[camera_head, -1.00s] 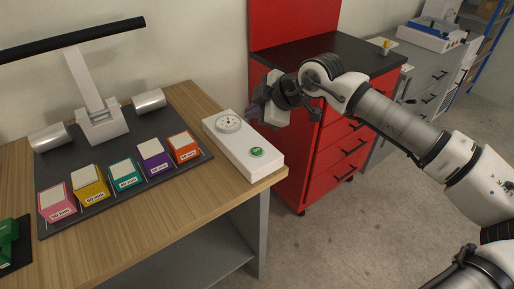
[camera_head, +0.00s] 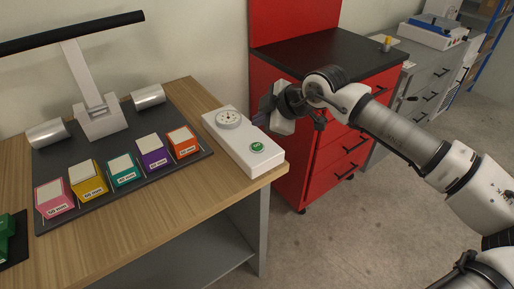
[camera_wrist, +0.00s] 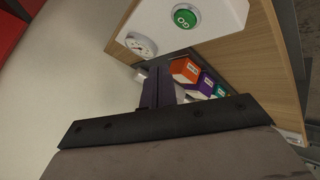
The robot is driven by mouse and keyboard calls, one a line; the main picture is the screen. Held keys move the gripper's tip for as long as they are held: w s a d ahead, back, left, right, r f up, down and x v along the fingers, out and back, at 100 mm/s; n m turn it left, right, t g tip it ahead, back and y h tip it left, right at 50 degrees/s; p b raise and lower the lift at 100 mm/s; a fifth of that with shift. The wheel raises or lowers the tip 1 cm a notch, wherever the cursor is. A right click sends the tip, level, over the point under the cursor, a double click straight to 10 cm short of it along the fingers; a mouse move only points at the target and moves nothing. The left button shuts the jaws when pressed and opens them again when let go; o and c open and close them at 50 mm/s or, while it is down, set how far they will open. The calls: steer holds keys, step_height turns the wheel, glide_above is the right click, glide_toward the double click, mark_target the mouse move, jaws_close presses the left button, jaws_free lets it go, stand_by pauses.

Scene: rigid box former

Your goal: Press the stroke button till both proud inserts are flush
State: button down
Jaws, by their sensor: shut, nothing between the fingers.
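The green stroke button (camera_head: 257,147), marked GO in the wrist view (camera_wrist: 185,17), is on the near end of a white control box (camera_head: 232,141). My gripper (camera_head: 260,119) is shut and empty, in the air beside the box's right side, apart from the button. Its dark fingers also show in the wrist view (camera_wrist: 161,88). Pink (camera_head: 54,198), yellow (camera_head: 88,182), teal (camera_head: 123,171), purple (camera_head: 153,152) and orange (camera_head: 182,142) boxes stand in a row on the dark base, with pale inserts on top. I cannot tell clearly which inserts are proud.
The dark base (camera_head: 107,194) carries a white press post (camera_head: 85,75) and metal cylinders, under a black bar (camera_head: 70,35). A dial (camera_head: 228,119) sits on the control box. A red cabinet (camera_head: 340,150) stands behind my arm. Green pieces (camera_head: 8,236) lie at far left.

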mark_target(261, 147)
step_height(261, 147, down, 4)
steer(key=b, duration=0.2)
steer(key=shift+f+b, duration=0.2)
steer(key=shift+b, duration=0.15)
steer(key=shift+f+b, duration=0.35)
steer(key=shift+b, duration=0.1)
steer(key=shift+f, duration=0.15)
stand_by(1.2)
steer(key=shift+f+b, duration=0.3)
steer(key=shift+b, duration=0.5)
